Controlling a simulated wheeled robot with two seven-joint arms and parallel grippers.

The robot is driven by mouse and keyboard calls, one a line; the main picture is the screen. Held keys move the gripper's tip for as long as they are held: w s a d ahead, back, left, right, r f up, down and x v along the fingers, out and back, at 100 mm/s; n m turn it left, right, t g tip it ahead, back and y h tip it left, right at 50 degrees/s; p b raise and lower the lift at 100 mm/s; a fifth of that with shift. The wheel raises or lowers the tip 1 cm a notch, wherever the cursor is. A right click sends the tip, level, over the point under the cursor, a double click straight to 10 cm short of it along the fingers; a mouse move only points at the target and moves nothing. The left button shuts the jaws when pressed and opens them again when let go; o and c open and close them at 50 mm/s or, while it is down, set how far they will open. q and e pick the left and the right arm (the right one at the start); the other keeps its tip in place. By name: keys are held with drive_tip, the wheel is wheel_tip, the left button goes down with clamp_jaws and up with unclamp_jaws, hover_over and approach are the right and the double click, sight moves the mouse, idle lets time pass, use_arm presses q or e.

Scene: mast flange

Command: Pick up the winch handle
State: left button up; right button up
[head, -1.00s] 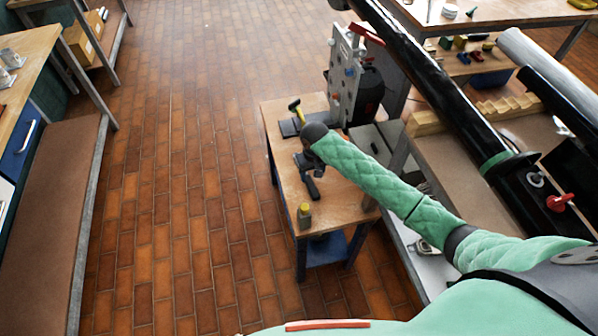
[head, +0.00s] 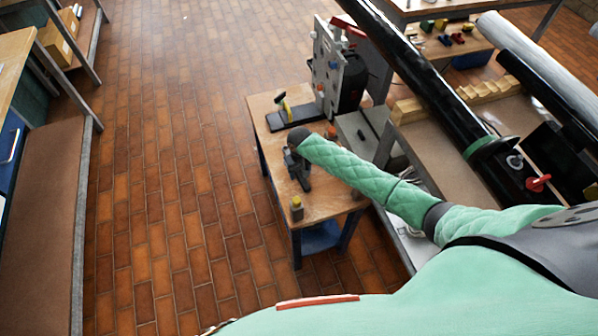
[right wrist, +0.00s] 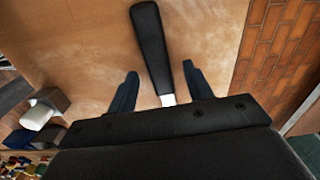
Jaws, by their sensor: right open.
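The winch handle shows best in the right wrist view as a tapered black grip (right wrist: 152,45) with a short pale metal end. It lies on the wooden tabletop (right wrist: 80,45). My right gripper (right wrist: 158,72) is open, with one dark finger on each side of the handle's narrow end and visible gaps to both. In the head view the right gripper (head: 302,174) is low over the small wooden table (head: 322,200); there the gripper and handle merge into one dark shape. My left gripper is in neither view.
A small yellow-topped bottle (head: 297,209) stands near the table's front edge. A black tray (head: 286,118) with an upright yellow-and-black tool (head: 283,105) and a grey panel (head: 327,68) stand at the back. Brick floor (head: 180,200) is clear to the left.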

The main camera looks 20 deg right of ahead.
drive_tip(key=shift+f, duration=0.3)
drive_tip(key=shift+c, duration=0.2)
clamp_jaws()
